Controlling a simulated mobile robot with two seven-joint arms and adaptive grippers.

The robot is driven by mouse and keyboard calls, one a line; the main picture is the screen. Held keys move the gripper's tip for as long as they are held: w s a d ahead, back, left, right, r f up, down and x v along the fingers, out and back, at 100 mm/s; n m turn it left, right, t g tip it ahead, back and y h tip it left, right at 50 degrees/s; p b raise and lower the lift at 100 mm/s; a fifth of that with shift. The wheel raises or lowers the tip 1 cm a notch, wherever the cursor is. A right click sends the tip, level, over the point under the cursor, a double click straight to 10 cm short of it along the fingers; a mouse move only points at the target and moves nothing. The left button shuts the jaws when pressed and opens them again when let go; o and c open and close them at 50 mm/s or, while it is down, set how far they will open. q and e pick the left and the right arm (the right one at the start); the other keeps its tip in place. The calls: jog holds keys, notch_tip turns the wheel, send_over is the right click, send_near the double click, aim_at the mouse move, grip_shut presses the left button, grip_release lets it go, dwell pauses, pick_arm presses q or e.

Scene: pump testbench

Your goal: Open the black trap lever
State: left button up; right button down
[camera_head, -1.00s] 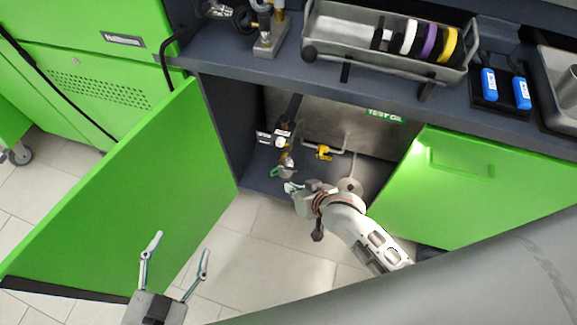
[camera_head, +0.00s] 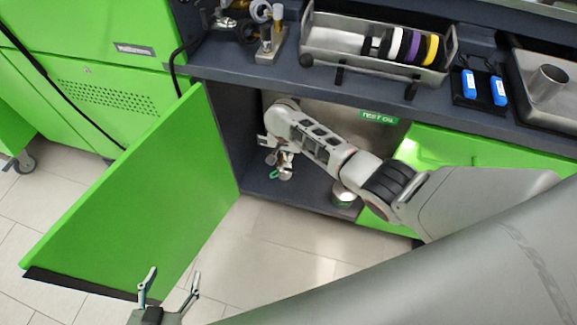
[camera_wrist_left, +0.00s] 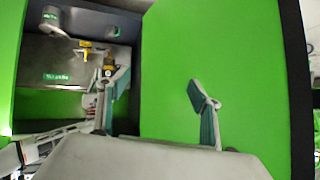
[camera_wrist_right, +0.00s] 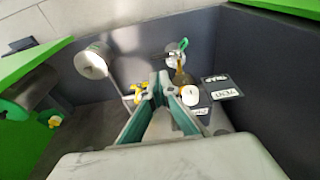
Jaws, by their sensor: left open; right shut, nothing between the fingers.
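The black trap lever is hidden in the head view behind my right arm, which reaches into the open cabinet. In the right wrist view my right gripper (camera_wrist_right: 160,84) is shut and empty. Its tips are beside a round white cap (camera_wrist_right: 190,95) on the brass pipework (camera_wrist_right: 180,75); I cannot tell whether they touch anything. I cannot make out the lever there. A metal cup with a green ring (camera_wrist_right: 176,57) lies beyond the cap. My left gripper (camera_head: 172,276) is open and empty near the green door; it also shows in the left wrist view (camera_wrist_left: 160,88).
The left green door (camera_head: 130,195) stands wide open. A yellow valve (camera_wrist_right: 138,95) and a metal can (camera_wrist_right: 93,60) are inside the cabinet near my right gripper. Labels (camera_wrist_right: 222,88) are on the wall. The worktop above carries a metal tray (camera_head: 345,49) of coloured discs.

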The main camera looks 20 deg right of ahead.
jog(key=shift+f, duration=0.1)
jog(key=b, duration=0.4)
send_over(290, 170)
jog(key=s, duration=0.2)
jog(key=s+a+x, duration=0.1)
jog(key=x, duration=0.6)
jog(key=f, duration=0.1)
jog(key=w+f+b, duration=0.1)
jog(key=shift+w+f+b, duration=0.1)
jog(key=shift+f+b, duration=0.2)
jog(key=shift+f, duration=0.05)
jog(key=shift+w+f, duration=0.2)
pick_arm(q)
jog(key=d, duration=0.2)
jog(key=w+d+h, duration=0.1)
jog(key=shift+d+r, duration=0.3)
jog(key=shift+r, duration=0.05)
pick_arm(e)
jog(key=shift+w+r, duration=0.15)
pick_arm(q)
jog(key=shift+w, duration=0.1)
